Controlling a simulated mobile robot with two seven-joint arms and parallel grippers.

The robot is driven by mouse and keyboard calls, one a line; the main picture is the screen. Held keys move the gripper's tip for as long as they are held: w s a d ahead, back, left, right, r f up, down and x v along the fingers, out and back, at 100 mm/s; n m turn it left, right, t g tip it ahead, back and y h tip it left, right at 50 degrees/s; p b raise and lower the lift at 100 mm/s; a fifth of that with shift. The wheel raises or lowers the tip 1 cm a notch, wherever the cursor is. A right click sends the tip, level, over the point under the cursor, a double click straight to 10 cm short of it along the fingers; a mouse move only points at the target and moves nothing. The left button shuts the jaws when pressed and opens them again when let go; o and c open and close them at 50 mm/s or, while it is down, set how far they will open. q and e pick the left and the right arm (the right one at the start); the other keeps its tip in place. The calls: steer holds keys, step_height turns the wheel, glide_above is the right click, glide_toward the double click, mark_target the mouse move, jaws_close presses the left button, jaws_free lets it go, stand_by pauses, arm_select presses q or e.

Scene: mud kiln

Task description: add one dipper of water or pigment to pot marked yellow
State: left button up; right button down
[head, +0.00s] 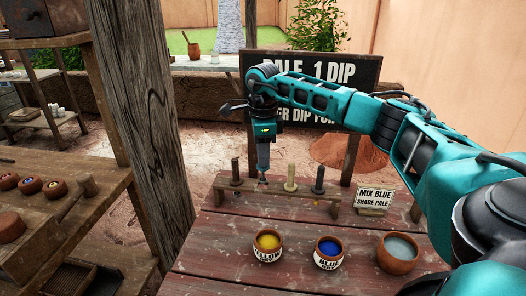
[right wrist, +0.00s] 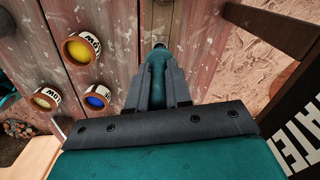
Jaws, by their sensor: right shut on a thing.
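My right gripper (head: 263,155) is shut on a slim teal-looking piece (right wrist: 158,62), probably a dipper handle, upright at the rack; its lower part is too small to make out. The wooden rack (head: 275,192) holds other dippers with brown (head: 235,172), pale (head: 291,178) and dark (head: 319,180) handles. The yellow-marked pot (head: 267,246) stands on the table in front of the rack. To its right are the blue pot (head: 328,254) and a clay bowl of greyish liquid (head: 397,254). In the right wrist view, a yellow-filled pot (right wrist: 80,48) and a blue-filled one (right wrist: 97,97) show at left. My left gripper is not in view.
A small sign (head: 375,198) by the rack reads "MIX BLUE SHADE PALE". A dark board (head: 315,85) behind is partly covered by my right arm. A thick wooden post (head: 140,110) stands left of the table (head: 215,255). A side bench (head: 60,225) carries small pots.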

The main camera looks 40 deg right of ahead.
mark_target(263, 171)
steer(key=shift+f, duration=0.85)
stand_by(0.5)
steer(key=shift+f+b, duration=0.1)
steer(key=shift+b, duration=0.2)
steer(key=shift+f, duration=0.4)
steer(key=shift+f+b, duration=0.35)
steer(key=shift+f, duration=0.15)
steer(key=shift+f, duration=0.25)
steer(key=shift+f, duration=0.2)
steer(key=shift+f, duration=0.2)
steer(key=shift+f, duration=0.4)
stand_by(0.5)
